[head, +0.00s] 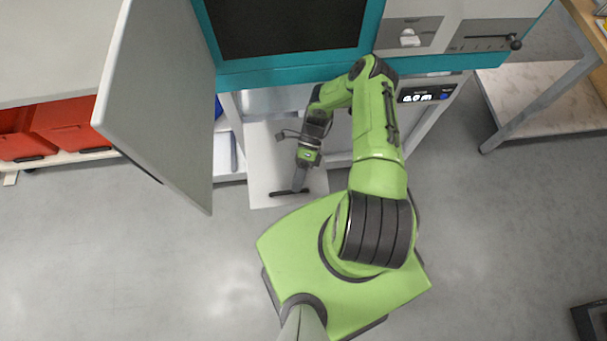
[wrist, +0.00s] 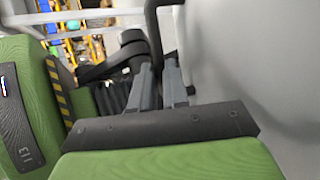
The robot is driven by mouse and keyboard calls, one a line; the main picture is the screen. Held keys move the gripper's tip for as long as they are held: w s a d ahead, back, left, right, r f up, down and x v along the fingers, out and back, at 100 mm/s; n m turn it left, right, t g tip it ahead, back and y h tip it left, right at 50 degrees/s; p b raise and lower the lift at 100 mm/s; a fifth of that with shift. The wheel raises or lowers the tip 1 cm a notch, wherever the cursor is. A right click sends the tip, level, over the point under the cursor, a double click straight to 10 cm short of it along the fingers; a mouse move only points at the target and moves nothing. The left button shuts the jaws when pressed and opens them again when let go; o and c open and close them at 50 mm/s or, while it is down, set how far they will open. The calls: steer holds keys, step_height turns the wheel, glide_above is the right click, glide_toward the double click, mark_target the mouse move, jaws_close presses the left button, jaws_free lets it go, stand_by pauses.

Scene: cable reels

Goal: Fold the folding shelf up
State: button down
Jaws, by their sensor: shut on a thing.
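The folding shelf (head: 262,168) is a pale panel below the teal-framed machine in the head view, its front edge reaching out over the floor. A black handle (head: 281,193) lies near that front edge. My gripper (head: 298,188) reaches down to it from above. In the wrist view, my two grey gripper fingers (wrist: 160,85) are close together, shut on the dark handle bar (wrist: 151,22), which runs up between them. A smooth grey surface, apparently the shelf (wrist: 235,60), fills the right side. My arm hides part of the shelf's right side.
A large grey door panel (head: 165,90) stands open at the left. Red bins (head: 75,125) sit on a low rack behind it. The machine's dark screen (head: 285,25) is above the shelf. A table leg (head: 540,100) stands at right. The front floor is clear.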

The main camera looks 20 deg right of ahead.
steer(key=r, duration=0.1)
steer(key=r+p, duration=0.2)
steer(key=shift+w+d+r, duration=0.1)
steer(key=shift+w+r, duration=0.15)
steer(key=shift+r, duration=0.1)
steer(key=shift+w+r+p, duration=0.2)
steer(key=shift+r+p, duration=0.25)
steer(key=shift+r, duration=0.1)
steer(key=shift+d, duration=0.1)
steer(key=c, duration=1.1)
jaws_free()
steer(key=shift+w, duration=0.15)
step_height(320, 180, up, 10)
steer(key=p, duration=0.2)
steer(key=shift+p, duration=0.35)
